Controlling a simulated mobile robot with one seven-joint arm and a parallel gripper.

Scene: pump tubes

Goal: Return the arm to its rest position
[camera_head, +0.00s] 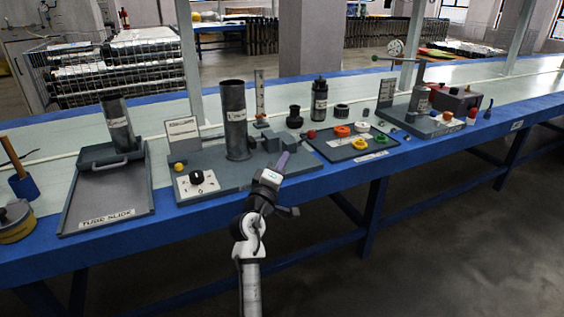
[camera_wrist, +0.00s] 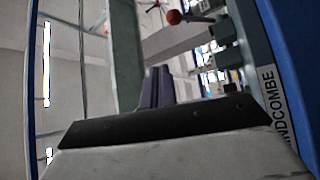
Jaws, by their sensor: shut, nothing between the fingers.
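My white arm rises from the bottom of the head view, in front of the blue-edged bench (camera_head: 330,180). My gripper (camera_head: 283,160) is shut and empty, its purple-grey fingers pointing up and away over the front edge of the pump base plate (camera_head: 222,183). The shut fingers also show in the wrist view (camera_wrist: 156,88). Whether the fingertips touch the grey blocks behind them cannot be told. A grey upright tube (camera_head: 236,120) stands on the plate, left of the gripper.
A tube slide tray (camera_head: 110,190) lies at the left. A dark tray (camera_head: 352,147) with coloured rings lies right of my gripper. A red-knobbed part (camera_wrist: 174,17) shows close by in the wrist view. The floor (camera_head: 450,240) before the bench is clear.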

